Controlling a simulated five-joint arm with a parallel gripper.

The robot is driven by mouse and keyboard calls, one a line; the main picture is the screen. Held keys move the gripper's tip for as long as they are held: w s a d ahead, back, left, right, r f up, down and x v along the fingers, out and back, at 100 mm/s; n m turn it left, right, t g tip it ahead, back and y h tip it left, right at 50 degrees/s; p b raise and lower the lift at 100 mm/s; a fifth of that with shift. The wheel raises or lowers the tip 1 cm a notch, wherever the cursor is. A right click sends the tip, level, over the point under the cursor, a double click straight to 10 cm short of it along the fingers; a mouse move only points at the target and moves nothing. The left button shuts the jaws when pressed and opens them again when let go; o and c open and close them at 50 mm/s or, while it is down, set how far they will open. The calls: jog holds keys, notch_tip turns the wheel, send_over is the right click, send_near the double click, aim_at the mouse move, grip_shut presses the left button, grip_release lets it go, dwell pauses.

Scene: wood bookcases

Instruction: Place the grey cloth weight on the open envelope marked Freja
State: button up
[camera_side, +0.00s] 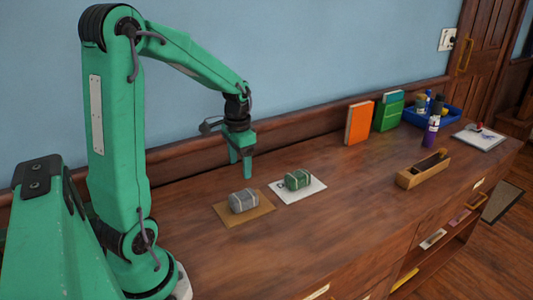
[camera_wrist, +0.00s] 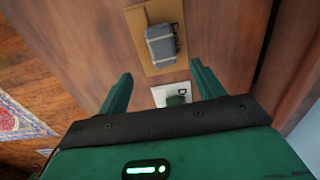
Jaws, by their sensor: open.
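The grey cloth weight (camera_side: 243,201), a strapped bundle, rests on a flat brown envelope (camera_side: 265,209). In the wrist view, the grey weight (camera_wrist: 161,46) lies on the brown envelope (camera_wrist: 135,22), beyond my fingertips. A green strapped weight (camera_side: 298,180) sits on a white envelope (camera_side: 313,189) just to the right. The white envelope (camera_wrist: 160,93) also shows between my fingers in the wrist view, with a dark letter like a D. I cannot read the name Freja on either envelope. My gripper (camera_side: 240,168) is open and empty, above the tabletop behind both weights.
An orange book (camera_side: 359,123) and green books (camera_side: 388,113) stand at the back. A blue tray (camera_side: 450,116), a purple bottle (camera_side: 431,132), a wooden trough (camera_side: 423,170) and a white pad (camera_side: 478,139) are farther right. The front middle of the wooden top is clear.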

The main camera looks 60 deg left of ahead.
jog(key=s+d+r+t, duration=0.2)
jog(key=s+d+r, duration=0.2)
jog(key=d, duration=0.4)
jog(key=s+d+r+t, duration=0.3)
jog(key=s+d+r, duration=0.2)
jog(key=d, duration=0.4)
jog(key=shift+r+t, duration=0.3)
jog(key=shift+r, duration=0.55)
dwell(0.5)
